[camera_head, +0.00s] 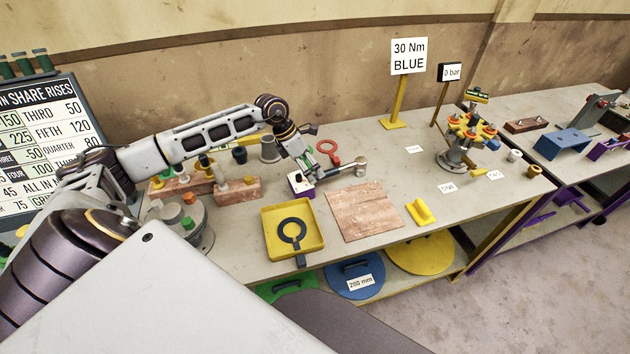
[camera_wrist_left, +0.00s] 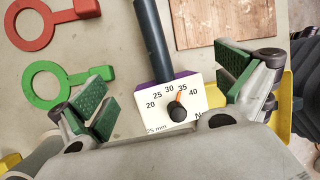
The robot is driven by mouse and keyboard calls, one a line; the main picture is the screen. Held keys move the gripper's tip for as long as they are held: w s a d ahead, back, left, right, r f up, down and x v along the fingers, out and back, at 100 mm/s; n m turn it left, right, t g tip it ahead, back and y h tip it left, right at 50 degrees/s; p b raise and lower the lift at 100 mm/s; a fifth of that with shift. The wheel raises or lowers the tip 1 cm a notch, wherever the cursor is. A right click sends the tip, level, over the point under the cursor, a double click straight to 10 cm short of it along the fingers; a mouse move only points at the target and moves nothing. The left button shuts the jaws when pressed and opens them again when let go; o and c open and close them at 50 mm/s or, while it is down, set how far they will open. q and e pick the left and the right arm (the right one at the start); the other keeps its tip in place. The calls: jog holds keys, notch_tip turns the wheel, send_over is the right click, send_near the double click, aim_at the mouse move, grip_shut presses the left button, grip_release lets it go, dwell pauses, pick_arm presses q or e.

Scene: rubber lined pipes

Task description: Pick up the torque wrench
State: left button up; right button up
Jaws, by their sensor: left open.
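The torque wrench has a white dial box (camera_head: 300,186) with purple sides and a bar running right to a grey head (camera_head: 360,166); it lies on the workbench. In the left wrist view its dial box (camera_wrist_left: 172,106) shows a scale from 20 to 40 and a black knob, with the orange pointer between 30 and 35. Its dark shaft (camera_wrist_left: 154,42) runs up out of that view. My left gripper (camera_head: 306,160) is over the wrench. In the wrist view its green-padded fingers (camera_wrist_left: 166,85) are open, one on either side of the dial box, with visible gaps.
A red ring tool (camera_wrist_left: 34,22) and a green ring tool (camera_wrist_left: 55,84) lie beside the left finger. A yellow tray (camera_head: 270,247) holding a dark ring tool and a brown board (camera_head: 362,210) lie nearby. A sign (camera_head: 408,56) reads "30 Nm BLUE".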

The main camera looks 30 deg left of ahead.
pick_arm(q)
jog(key=x, duration=0.2)
jog(key=shift+d+f+p, duration=0.1)
jog(key=shift+f+p, duration=0.2)
jog(key=shift+p, duration=0.05)
jog(key=shift+w+d+f, duration=0.1)
jog(key=shift+d+f, duration=0.15)
jog(key=shift+f, duration=0.65)
pick_arm(e)
jog(key=shift+w+a+r, duration=0.25)
jog(key=shift+w+a, duration=0.1)
jog(key=shift+a, duration=0.15)
jog(key=shift+w+a+r, duration=0.25)
jog(key=shift+w+a, duration=0.05)
jog(key=shift+a, duration=0.15)
pick_arm(q)
jog(key=shift+d, duration=0.1)
pick_arm(e)
jog(key=shift+s+d, duration=0.15)
